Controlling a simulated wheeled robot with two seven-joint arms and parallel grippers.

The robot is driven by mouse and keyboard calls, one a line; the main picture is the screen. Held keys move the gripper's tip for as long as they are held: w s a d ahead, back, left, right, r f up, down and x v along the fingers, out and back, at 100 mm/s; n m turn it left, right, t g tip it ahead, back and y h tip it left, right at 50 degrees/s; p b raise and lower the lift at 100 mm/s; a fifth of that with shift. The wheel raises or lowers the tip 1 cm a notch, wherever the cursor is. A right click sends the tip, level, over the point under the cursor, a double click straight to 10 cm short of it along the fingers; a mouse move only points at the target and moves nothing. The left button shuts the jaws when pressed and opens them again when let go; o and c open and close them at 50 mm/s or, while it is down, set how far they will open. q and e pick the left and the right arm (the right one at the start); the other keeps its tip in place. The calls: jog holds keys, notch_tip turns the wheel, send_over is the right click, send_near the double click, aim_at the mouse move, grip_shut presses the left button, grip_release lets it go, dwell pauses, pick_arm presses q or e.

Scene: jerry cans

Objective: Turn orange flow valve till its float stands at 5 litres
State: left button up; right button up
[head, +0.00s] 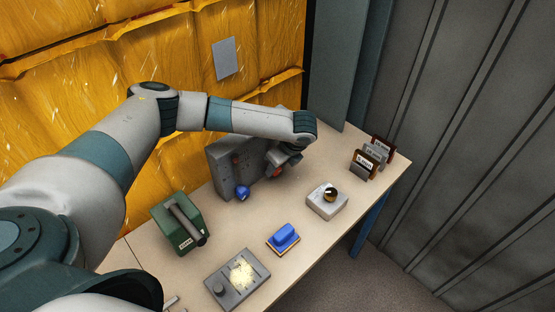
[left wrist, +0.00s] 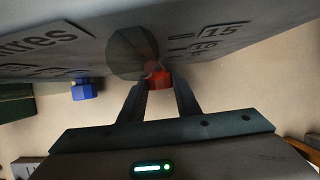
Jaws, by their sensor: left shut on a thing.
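A grey panel box (head: 222,168) stands upright at the back of the table, partly behind my left arm. In the left wrist view its face (left wrist: 85,50) fills the top, with part of the word "litres" and scale marks for 15 and 10. The orange-red valve knob (left wrist: 158,80) sits between the fingertips of my left gripper (left wrist: 160,92), which is shut on it. A dark round shape (left wrist: 133,54) overlaps the panel beside the knob. I cannot read the float's level. In the head view my left gripper (head: 278,164) is at the panel's right side. My right gripper is not in view.
A blue knob (head: 242,193) is low on the panel's front. In front are a grey plate (head: 218,287), a blue block (head: 285,235) and a white box with a round knob (head: 326,207). Small cards (head: 364,164) stand at right.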

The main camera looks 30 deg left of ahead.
pick_arm(q)
jog(key=t+p, duration=0.1)
jog(key=t, duration=0.1)
jog(key=shift+s+a+t+h+p, duration=0.1)
jog(key=shift+s+t+h+p, duration=0.2)
jog(key=shift+s+h+p, duration=0.1)
jog(key=shift+s+f+n+t+h, duration=0.15)
jog(key=shift+n+t, duration=0.1)
jog(key=shift+t, duration=0.25)
jog(key=shift+f+n+t+h, duration=0.15)
jog(key=shift+n+t, duration=0.1)
jog(key=shift+t, duration=0.25)
jog(key=shift+a+r+t, duration=0.1)
jog(key=shift+t, duration=0.6)
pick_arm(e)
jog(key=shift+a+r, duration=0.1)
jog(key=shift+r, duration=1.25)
pick_arm(q)
jog(key=o, duration=1)
jog(key=shift+o, duration=0.2)
jog(key=shift+s, duration=0.1)
jog(key=b+v, duration=0.3)
jog(key=v, duration=1.4)
jog(key=shift+a+r, duration=0.2)
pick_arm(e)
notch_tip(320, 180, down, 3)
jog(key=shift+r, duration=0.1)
